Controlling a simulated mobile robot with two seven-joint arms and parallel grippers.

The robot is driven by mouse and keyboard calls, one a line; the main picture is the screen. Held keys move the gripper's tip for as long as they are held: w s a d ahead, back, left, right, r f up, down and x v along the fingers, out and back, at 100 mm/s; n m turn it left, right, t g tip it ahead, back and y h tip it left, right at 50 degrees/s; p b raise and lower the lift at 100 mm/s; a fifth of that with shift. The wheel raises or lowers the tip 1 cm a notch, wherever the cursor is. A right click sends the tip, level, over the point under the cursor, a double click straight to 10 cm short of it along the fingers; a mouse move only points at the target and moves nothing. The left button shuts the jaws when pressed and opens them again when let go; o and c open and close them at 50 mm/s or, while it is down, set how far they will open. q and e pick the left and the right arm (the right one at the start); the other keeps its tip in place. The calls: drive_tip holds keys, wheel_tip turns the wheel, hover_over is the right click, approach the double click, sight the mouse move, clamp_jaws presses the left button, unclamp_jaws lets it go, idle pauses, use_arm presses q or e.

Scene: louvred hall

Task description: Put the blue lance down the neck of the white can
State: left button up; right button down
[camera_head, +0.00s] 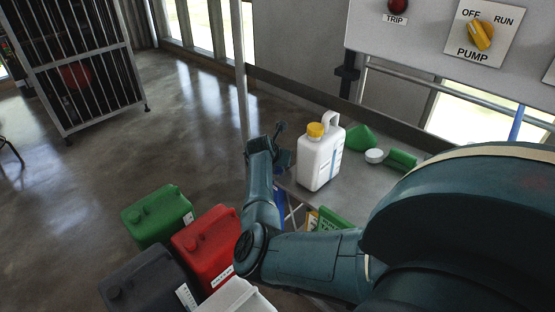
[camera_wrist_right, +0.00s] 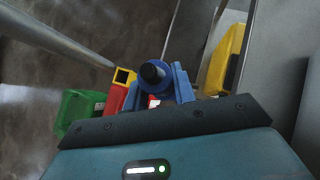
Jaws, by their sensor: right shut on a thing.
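The white can (camera_head: 318,160) stands upright on the grey bench in the head view. A yellow cap-like top (camera_head: 315,130) covers its neck, and a handle rises beside it. My right gripper (camera_head: 283,159) is just left of the can, past the bench edge and apart from the can as far as I can tell. In the right wrist view it is shut on the blue lance (camera_wrist_right: 164,72), whose round blue collar and black end face the camera. A blue piece of the lance (camera_head: 279,184) shows below the gripper; the rest is hidden. My left gripper is not in view.
A green funnel-like item (camera_head: 357,139), a white cup (camera_head: 374,156) and a green item (camera_head: 401,160) lie behind the can. Green (camera_head: 157,216), red (camera_head: 206,240) and dark (camera_head: 149,280) cans stand at lower left. A thin post (camera_head: 241,75) rises near the bench.

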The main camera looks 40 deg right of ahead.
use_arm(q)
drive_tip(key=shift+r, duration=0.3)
use_arm(e)
drive_tip(key=shift+r, duration=0.45)
wheel_tip(320, 180, up, 9)
drive_tip(key=p, duration=0.8)
drive_tip(key=shift+r+p, duration=0.2)
drive_tip(key=shift+p, duration=0.1)
drive_tip(key=shift+r, duration=0.4)
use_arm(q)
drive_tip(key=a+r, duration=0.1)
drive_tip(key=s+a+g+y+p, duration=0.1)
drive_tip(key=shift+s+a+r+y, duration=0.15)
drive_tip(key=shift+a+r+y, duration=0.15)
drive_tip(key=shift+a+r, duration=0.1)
use_arm(e)
wheel_tip(320, 180, up, 28)
drive_tip(key=shift+r, duration=0.15)
